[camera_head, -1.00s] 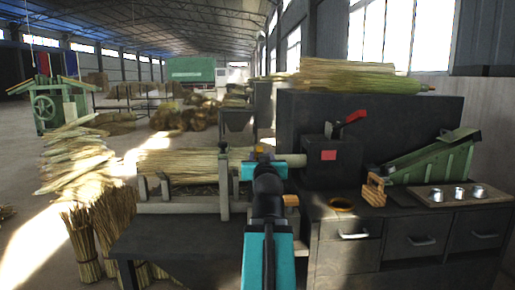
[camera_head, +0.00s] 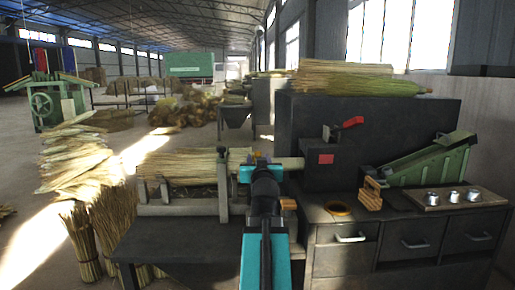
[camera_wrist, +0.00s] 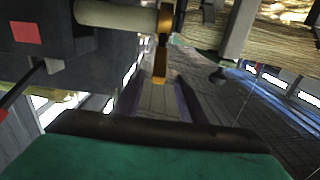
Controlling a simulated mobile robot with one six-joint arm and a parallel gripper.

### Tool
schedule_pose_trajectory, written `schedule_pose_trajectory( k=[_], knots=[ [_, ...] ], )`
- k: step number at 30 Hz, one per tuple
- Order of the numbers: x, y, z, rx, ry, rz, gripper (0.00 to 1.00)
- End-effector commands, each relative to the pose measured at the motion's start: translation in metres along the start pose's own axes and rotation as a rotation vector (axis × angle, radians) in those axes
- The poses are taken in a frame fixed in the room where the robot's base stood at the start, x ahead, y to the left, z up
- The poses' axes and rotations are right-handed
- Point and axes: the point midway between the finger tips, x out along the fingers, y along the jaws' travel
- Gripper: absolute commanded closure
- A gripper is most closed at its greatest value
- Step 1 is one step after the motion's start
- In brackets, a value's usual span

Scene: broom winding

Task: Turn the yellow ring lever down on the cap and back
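A pale cylinder (camera_wrist: 115,15) sticks out from the dark machine box. At its end, in the wrist view, is the narrow yellow ring (camera_wrist: 164,22), seen edge-on, with its short yellow-orange lever (camera_wrist: 160,66) pointing toward my gripper. I cannot tell the cap apart from the ring. My gripper (camera_wrist: 158,80) is open: its two dark fingers stand apart, with the lever tip between their ends in the picture. Contact cannot be made out. In the head view my teal gripper (camera_head: 260,168) is at the end of the pale cylinder (camera_head: 292,163) and largely hides the ring.
The dark machine box (camera_head: 318,178) with a red-handled lever (camera_head: 350,123) stands just right of the gripper. A rack of straw (camera_head: 195,165) is close on the left. A wooden block (camera_head: 372,192) and a tray (camera_head: 432,207) with small metal cups are on the cabinet.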

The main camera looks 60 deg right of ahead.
Motion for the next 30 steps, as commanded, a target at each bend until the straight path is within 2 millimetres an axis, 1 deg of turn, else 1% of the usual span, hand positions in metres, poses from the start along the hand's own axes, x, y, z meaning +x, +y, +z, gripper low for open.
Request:
schedule_pose_trajectory(
  k=[3, 30],
  knots=[
    [0.002, 0.0, -0.003, 0.001, 0.0, -0.002, 0.62],
    [0.017, 0.001, -0.003, 0.0, 0.0, -0.005, 0.62]
  ],
)
